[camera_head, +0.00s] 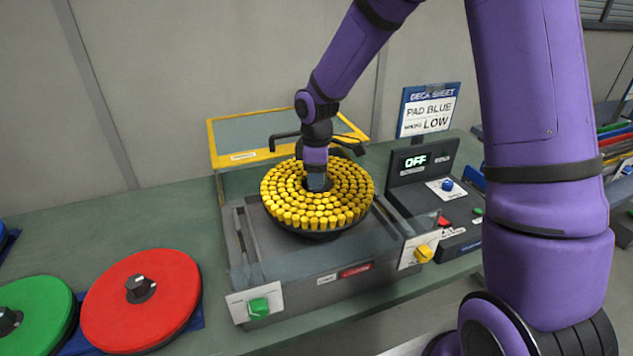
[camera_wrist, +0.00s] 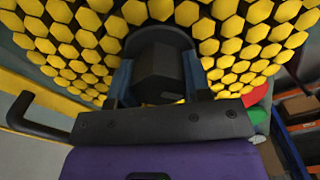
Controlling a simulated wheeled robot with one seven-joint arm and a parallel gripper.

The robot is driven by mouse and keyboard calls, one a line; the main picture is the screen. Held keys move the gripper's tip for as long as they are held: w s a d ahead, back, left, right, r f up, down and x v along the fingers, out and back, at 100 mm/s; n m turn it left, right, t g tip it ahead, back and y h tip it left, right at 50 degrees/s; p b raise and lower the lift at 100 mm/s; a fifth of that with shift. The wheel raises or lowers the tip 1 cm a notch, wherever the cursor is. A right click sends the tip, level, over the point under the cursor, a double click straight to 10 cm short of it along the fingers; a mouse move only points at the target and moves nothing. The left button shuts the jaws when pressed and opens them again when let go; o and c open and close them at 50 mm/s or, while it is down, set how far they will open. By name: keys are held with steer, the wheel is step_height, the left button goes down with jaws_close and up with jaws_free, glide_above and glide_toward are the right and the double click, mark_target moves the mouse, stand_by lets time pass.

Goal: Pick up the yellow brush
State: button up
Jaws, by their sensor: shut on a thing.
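The yellow brush (camera_head: 279,213) is a round dark disc covered in yellow bristle tufts, with a dark hub at its middle. In the head view it is over the bed of the grey machine (camera_head: 310,290); I cannot tell whether it touches the bed. My gripper (camera_head: 316,184) comes down from above onto its centre. In the wrist view, the blue fingers of my gripper (camera_wrist: 158,82) are shut on the dark hub, one on each side, with the brush's yellow tufts (camera_wrist: 235,50) around them. The fingertips are mostly hidden in the head view.
A red disc (camera_head: 165,289) and a green disc (camera_head: 45,300) lie on the bench at left. A yellow-framed clear guard (camera_head: 250,137) stands behind the brush.

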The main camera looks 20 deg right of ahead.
steer(key=shift+r, duration=4.45)
